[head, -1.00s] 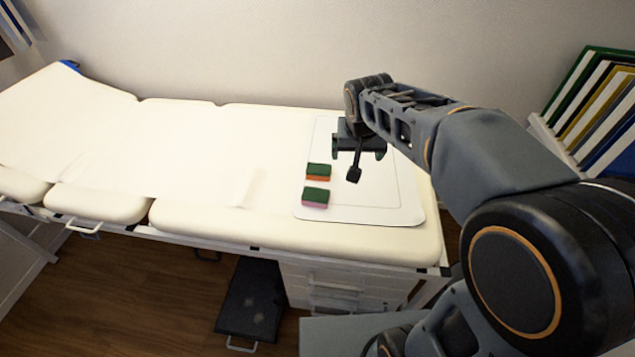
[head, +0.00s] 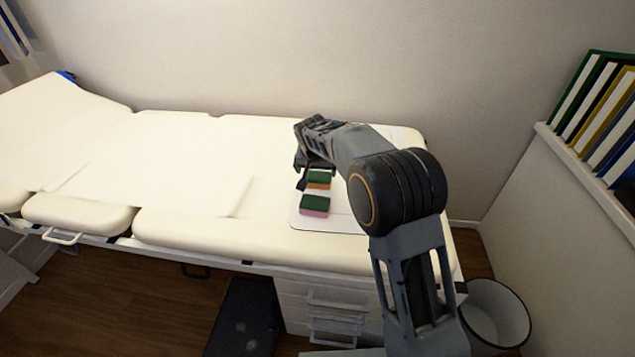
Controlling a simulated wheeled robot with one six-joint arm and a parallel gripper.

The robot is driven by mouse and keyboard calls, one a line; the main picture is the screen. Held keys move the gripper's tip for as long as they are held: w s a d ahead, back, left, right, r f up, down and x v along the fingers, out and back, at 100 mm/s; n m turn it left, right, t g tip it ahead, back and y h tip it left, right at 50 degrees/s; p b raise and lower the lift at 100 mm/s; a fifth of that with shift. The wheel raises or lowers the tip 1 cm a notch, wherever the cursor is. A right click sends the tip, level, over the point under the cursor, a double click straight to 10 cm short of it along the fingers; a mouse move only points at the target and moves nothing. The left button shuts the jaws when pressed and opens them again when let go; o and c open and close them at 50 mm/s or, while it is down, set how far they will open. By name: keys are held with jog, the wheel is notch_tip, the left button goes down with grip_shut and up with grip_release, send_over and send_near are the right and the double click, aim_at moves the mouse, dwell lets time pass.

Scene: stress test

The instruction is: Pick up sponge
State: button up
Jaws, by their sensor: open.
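Two sponges lie side by side on a white board (head: 345,224) on the cream couch. The nearer sponge (head: 315,205) has a green top and a pink lower part. The farther sponge (head: 319,180) has a green top and an orange lower part. My gripper (head: 308,175) is open, at the far left side of the orange-and-green sponge. It overlaps that sponge's far edge in the view. One dark finger shows just left of this sponge; the other is hard to make out. I cannot tell whether the fingers touch it.
The cream padded couch (head: 180,165) runs along the wall, with free room left of the board. A shelf with several binders (head: 600,110) stands at the right. A white bin (head: 497,310) is on the floor at the right. White drawers (head: 335,310) are below the couch.

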aim_at(318, 176)
jog(key=shift+b+x, duration=0.45)
jog(key=shift+x, duration=2.6)
jog(key=shift+d, duration=0.1)
jog(key=c, duration=0.7)
jog(key=shift+r, duration=0.1)
